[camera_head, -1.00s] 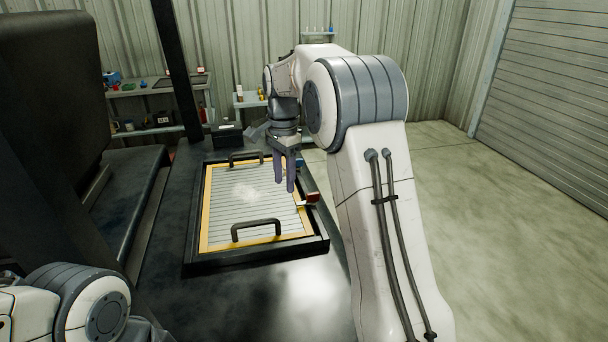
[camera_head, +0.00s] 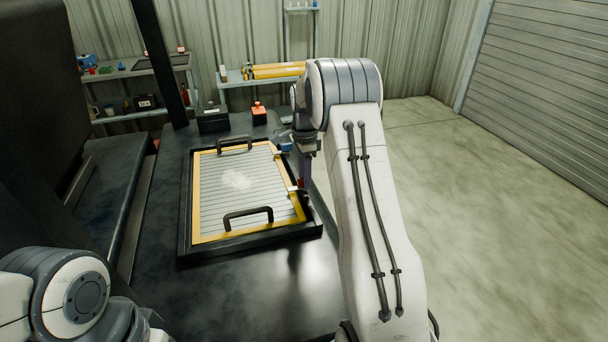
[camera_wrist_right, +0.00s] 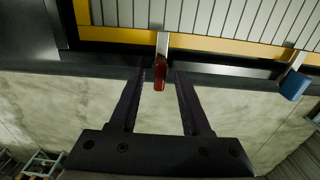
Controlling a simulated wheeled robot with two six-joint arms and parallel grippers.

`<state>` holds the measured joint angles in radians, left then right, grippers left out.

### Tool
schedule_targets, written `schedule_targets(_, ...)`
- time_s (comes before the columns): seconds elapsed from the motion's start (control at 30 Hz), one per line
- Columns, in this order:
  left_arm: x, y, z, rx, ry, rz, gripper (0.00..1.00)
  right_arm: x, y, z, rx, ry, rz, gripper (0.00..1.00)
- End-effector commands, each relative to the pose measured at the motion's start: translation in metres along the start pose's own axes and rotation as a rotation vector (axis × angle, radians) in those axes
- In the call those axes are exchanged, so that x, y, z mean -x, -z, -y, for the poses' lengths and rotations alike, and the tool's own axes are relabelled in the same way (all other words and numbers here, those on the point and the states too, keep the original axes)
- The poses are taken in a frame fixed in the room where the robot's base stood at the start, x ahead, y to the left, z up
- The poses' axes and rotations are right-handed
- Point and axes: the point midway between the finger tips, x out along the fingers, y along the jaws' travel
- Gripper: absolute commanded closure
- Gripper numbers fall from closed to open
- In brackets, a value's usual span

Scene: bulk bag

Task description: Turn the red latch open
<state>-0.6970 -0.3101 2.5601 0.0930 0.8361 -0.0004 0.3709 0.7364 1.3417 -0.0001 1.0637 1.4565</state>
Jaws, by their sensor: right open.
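The red latch (camera_wrist_right: 160,74) sits on the edge of the yellow-framed panel, its handle sticking out past the dark rim. In the head view a small part of the red latch (camera_head: 301,184) shows at the panel's right side, mostly hidden by my gripper. My right gripper (camera_wrist_right: 161,88) is open, with one finger on each side of the red handle and visible gaps to it. In the head view the right gripper (camera_head: 305,172) points down over the latch. My left gripper is out of view; only part of that arm shows.
A blue latch (camera_wrist_right: 294,86) is on the same panel edge, farther back. The panel (camera_head: 208,237) has two black handles and a pale powder patch. A black box (camera_head: 213,121) and a red-topped box (camera_head: 259,115) stand behind it. Open floor lies to the right.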

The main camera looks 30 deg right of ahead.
Motion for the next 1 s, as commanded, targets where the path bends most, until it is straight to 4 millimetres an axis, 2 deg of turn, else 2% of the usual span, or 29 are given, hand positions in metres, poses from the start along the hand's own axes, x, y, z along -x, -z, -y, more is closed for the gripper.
schedule_targets(0.3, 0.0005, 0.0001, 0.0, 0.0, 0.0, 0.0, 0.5, -0.0043, -0.0019, 0.0003, 0.003, 0.0, 0.0, 0.53)
schedule_targets(0.33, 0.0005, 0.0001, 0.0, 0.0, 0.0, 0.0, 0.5, -0.0043, -0.002, 0.0003, 0.003, 0.0, 0.0, 0.56)
schedule_targets(0.43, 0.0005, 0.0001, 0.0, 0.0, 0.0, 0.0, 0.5, -0.0042, -0.0021, 0.0003, 0.003, 0.0, 0.0, 0.95)
schedule_targets(0.47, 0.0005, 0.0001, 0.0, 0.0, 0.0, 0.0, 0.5, -0.0042, -0.0022, 0.0003, 0.003, 0.0, 0.0, 1.0)
schedule_targets(0.77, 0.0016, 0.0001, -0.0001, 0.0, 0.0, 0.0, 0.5, -0.0036, -0.0023, 0.0002, 0.016, -0.001, 0.0, 1.0)
schedule_targets(1.0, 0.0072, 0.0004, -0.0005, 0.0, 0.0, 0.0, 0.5, -0.0027, -0.0023, 0.0004, 0.109, -0.001, 0.0, 1.0)
